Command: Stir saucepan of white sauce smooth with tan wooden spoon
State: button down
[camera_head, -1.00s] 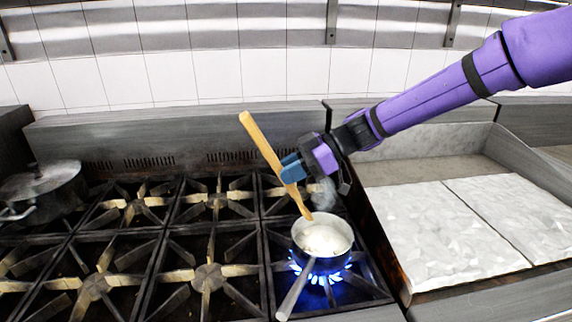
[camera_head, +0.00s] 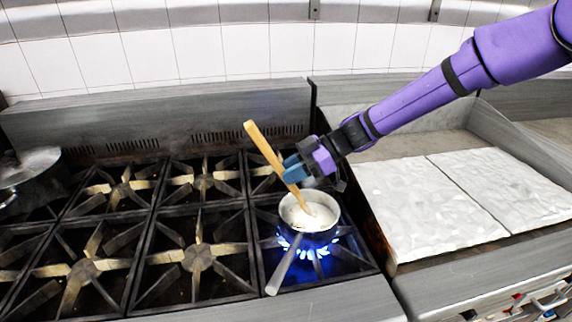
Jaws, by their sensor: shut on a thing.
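My gripper (camera_head: 293,169) is shut on the tan wooden spoon (camera_head: 264,145), around the lower middle of its handle. The spoon is tilted, its top leaning to the left. Its lower end dips into the saucepan (camera_head: 287,227), and its tip is hidden in the white sauce (camera_head: 318,216). The saucepan stands on a lit burner with blue flames (camera_head: 307,249) beneath it. Its long handle (camera_head: 279,274) points to the front left. My gripper is just above and behind the pan's rim, apart from it.
Several unlit burner grates (camera_head: 198,257) lie to the left. A lidded metal pot (camera_head: 30,170) stands at the far left. A flat pale griddle surface (camera_head: 430,210) is to the right, with a metal edge beside the pan. A backsplash (camera_head: 150,120) runs behind.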

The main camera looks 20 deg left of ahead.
jog(key=shift+w+d+f, duration=0.2)
jog(key=shift+d+f, duration=0.1)
jog(key=shift+f, duration=0.45)
jog(key=shift+w+d+f, duration=0.25)
jog(key=shift+d+f, duration=0.1)
jog(key=shift+f, duration=0.45)
jog(key=shift+w+d+f, duration=0.2)
jog(key=shift+d+f, duration=0.1)
jog(key=shift+f, duration=0.45)
